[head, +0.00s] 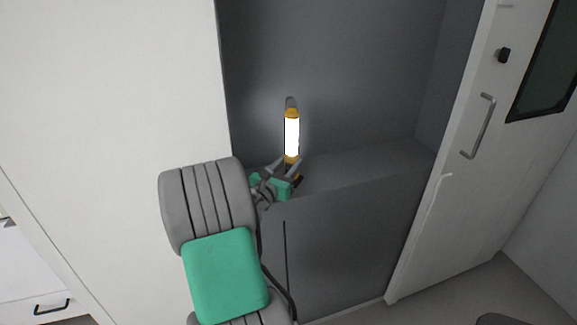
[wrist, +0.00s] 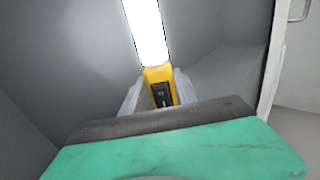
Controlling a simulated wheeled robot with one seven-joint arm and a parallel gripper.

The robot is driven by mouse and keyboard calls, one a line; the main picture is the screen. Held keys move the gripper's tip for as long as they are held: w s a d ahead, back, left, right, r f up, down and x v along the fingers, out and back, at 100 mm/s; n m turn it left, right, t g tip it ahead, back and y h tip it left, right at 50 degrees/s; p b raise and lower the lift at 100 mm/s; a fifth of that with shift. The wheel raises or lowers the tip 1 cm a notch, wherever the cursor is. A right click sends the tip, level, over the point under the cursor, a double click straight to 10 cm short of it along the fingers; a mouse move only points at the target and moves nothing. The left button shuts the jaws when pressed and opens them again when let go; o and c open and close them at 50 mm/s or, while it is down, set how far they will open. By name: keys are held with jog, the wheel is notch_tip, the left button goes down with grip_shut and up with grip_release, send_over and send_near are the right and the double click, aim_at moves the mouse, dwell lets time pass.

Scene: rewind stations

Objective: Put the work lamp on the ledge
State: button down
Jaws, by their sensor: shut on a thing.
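The work lamp (head: 292,136) is lit, with a white glowing tube, yellow ends and a hook on top. It stands upright at the left part of the grey ledge (head: 365,165) in the recess. My gripper (head: 291,170) is shut on its yellow base. In the wrist view the lamp (wrist: 160,85) rises between my gripper's fingers (wrist: 158,95), and a dark switch panel shows on its base. The underside of the lamp is hidden by my gripper, so I cannot tell whether it touches the ledge.
A white wall (head: 110,110) stands close on the left of the recess. A white door (head: 465,170) with a metal handle (head: 480,126) is on the right. The ledge's middle and right are clear. A drawer with a dark handle (head: 52,306) shows at the lower left.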

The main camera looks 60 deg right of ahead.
jog(key=shift+f, duration=0.1)
jog(key=c, duration=0.9)
grip_release()
jog(key=shift+r, duration=0.2)
jog(key=a, duration=1.2)
jog(key=shift+f+b, duration=0.1)
jog(key=shift+b, duration=0.25)
